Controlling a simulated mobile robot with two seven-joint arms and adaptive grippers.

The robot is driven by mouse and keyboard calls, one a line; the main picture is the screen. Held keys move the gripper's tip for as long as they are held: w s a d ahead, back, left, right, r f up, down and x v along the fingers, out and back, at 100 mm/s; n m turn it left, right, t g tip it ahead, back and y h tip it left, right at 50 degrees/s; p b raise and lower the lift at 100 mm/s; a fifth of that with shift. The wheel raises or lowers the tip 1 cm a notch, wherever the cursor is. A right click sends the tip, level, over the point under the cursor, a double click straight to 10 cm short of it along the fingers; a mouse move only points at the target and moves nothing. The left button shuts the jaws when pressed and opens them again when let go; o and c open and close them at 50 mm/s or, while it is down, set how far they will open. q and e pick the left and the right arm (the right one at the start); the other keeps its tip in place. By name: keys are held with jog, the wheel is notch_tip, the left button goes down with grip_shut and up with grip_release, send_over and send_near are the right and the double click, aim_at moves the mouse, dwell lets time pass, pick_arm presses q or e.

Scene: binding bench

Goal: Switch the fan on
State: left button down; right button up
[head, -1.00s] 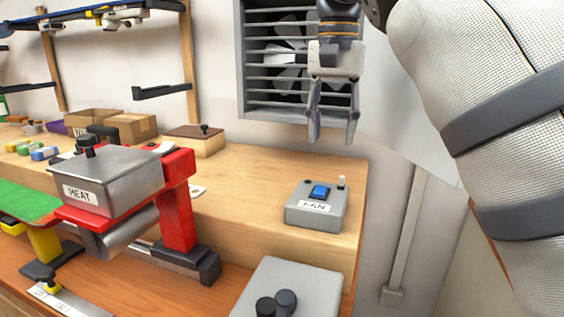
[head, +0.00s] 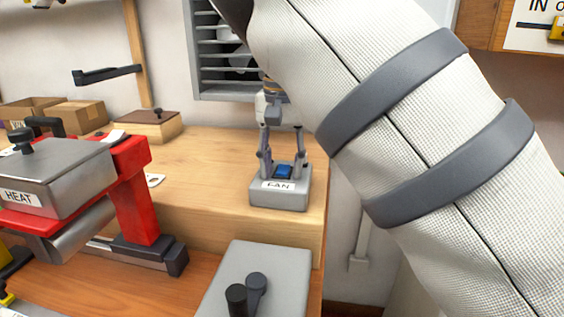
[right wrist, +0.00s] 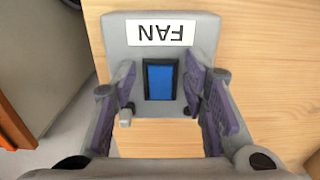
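The fan switch box (head: 280,199) is a grey box labelled FAN, on the raised wooden bench top near its right end. Its blue rocker (head: 284,172) is on top. My right gripper (head: 283,163) is open and points down over the box, its fingers on either side of the rocker. In the right wrist view the blue rocker (right wrist: 160,79) lies between the spread fingers (right wrist: 163,98), with nothing held. Contact with the box cannot be told. The wall fan (head: 232,50) behind its louvres is partly hidden by my right arm. My left gripper is not in view.
A red press with a metal box labelled HEAT (head: 58,172) stands to the left. A grey box with black knobs (head: 262,280) is in front on the lower bench. Cardboard boxes (head: 78,116) and a brown-lidded box (head: 147,124) stand further back.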

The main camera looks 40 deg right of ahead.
jog(key=shift+c, duration=0.2)
grip_shut()
jog(key=shift+w+d+f+g+y+b, duration=0.1)
jog(key=shift+w+d+g+y+b, duration=0.2)
jog(key=shift+g+y, duration=0.4)
jog(key=shift+r+y, duration=0.3)
jog(key=shift+o, duration=0.2)
grip_release()
